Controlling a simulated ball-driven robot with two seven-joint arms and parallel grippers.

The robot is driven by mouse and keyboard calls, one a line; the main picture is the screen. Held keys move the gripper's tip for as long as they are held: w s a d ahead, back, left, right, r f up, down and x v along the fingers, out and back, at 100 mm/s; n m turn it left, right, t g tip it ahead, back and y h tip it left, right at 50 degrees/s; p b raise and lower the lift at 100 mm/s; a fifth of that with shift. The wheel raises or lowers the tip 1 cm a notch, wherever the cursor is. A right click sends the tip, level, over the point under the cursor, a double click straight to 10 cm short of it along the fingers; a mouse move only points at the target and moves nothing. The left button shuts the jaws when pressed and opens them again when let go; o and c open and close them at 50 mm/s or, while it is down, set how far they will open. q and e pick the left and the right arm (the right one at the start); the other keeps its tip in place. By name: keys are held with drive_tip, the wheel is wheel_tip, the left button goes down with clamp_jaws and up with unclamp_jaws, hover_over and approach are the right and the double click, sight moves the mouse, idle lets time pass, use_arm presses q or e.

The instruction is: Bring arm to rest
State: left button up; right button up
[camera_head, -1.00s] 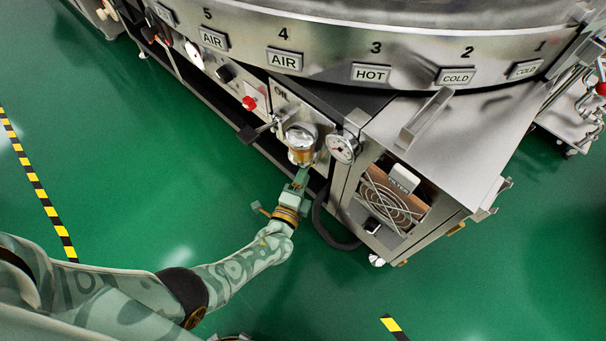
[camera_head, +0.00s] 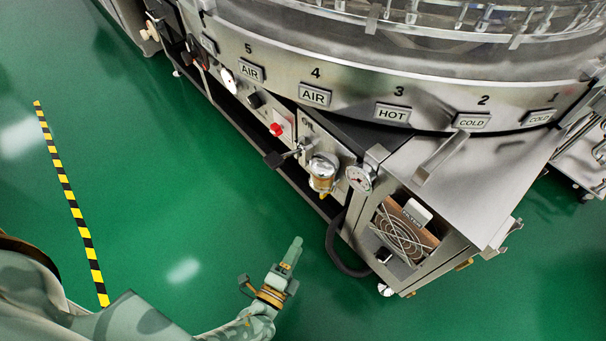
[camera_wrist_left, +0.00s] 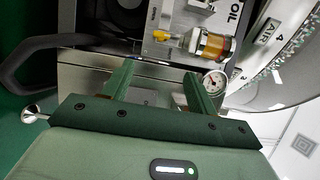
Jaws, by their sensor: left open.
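My left arm comes in from the lower left of the head view. Its green gripper (camera_head: 292,262) is over the green floor, apart from the washer and in front of the oil cup (camera_head: 322,172). In the left wrist view the two fingers (camera_wrist_left: 160,88) stand apart with nothing between them, so the gripper is open and empty. The oil cup also shows in that view (camera_wrist_left: 212,45), beyond the fingers, with a yellow part to its left. My right gripper is not in view.
The rotary washer (camera_head: 350,75) fills the top of the head view. A pressure gauge (camera_head: 359,178), a red button (camera_head: 277,129) and a filter box (camera_head: 408,225) sit on its front. A black hose (camera_head: 337,250) hangs near the floor. Open floor (camera_head: 150,200) lies left.

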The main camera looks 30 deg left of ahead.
use_arm(q)
drive_tip(key=shift+s, duration=0.45)
